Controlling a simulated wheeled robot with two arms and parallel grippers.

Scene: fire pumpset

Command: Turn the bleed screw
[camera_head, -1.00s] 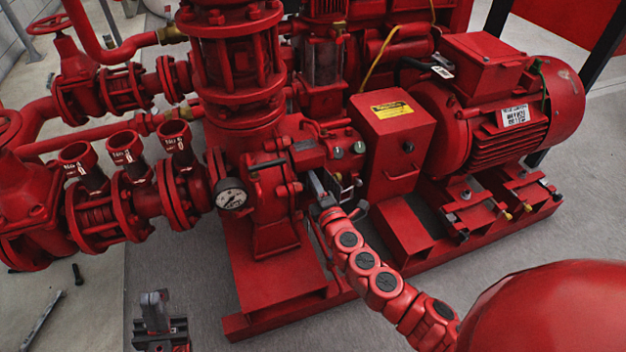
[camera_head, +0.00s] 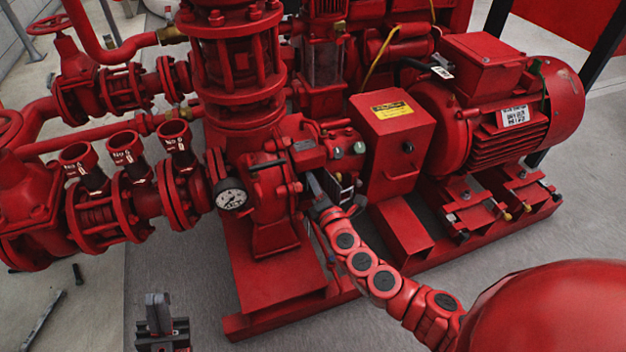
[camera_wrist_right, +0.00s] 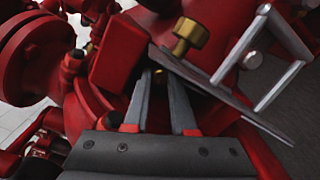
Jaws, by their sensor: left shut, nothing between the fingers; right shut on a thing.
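My right gripper (camera_head: 314,188) reaches in among the red pump parts, to the right of the pump body (camera_head: 272,200). In the right wrist view its two grey fingers (camera_wrist_right: 160,78) converge on a small brass piece, which looks like the bleed screw (camera_wrist_right: 158,72). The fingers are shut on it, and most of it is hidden. In the head view the screw cannot be made out. My left gripper (camera_head: 158,312) is shut and empty at the lower left, above the floor and away from the pump.
A larger brass fitting (camera_wrist_right: 190,34) and a grey metal frame (camera_wrist_right: 262,70) stand close to the right fingers. A pressure gauge (camera_head: 231,194) is left of the pump body. A red box with a yellow label (camera_head: 392,110) and a motor (camera_head: 500,110) are to the right.

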